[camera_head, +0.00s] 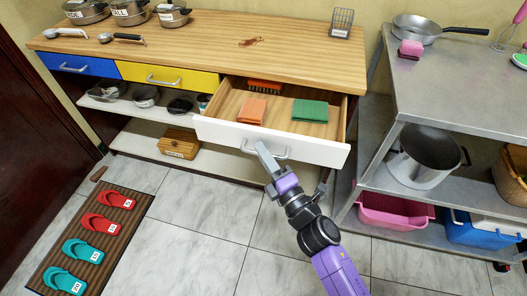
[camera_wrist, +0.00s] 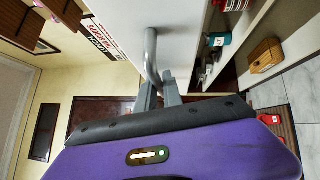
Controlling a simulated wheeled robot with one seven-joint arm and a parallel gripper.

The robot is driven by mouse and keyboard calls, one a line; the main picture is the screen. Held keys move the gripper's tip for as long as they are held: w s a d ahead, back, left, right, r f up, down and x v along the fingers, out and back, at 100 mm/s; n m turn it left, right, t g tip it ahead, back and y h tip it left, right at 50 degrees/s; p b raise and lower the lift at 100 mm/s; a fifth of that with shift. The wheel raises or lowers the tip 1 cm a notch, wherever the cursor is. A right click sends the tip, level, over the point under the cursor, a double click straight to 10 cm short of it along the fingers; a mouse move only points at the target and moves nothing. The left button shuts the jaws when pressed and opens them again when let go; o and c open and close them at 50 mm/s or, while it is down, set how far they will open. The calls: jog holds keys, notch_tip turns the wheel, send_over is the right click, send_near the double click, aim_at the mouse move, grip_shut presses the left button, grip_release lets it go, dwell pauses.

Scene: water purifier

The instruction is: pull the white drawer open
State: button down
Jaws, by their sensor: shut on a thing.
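The white drawer (camera_head: 220,131) is pulled well out from the wooden-topped counter in the head view. An orange cloth (camera_head: 251,111), a green cloth (camera_head: 310,111) and an orange brush (camera_head: 265,86) lie inside it. My gripper (camera_head: 264,152) is at the grey bar handle (camera_head: 282,154) on the drawer's front, shut on it. In the wrist view the fingers (camera_wrist: 159,90) close around the curved metal handle (camera_wrist: 150,50) on the white front. The fingers partly hide the handle in both views.
A blue drawer (camera_head: 78,66) and a yellow drawer (camera_head: 165,77) are closed to the left. A metal shelf rack (camera_head: 455,95) stands at the right. Slippers lie on a brown mat (camera_head: 67,222) at the lower left. The tiled floor (camera_head: 195,225) in front is clear.

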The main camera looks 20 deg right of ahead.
jog(key=shift+d+f, duration=0.1)
jog(key=c, duration=1.8)
grip_release()
jog(key=shift+b+v, duration=0.35)
jog(key=shift+v, duration=3.55)
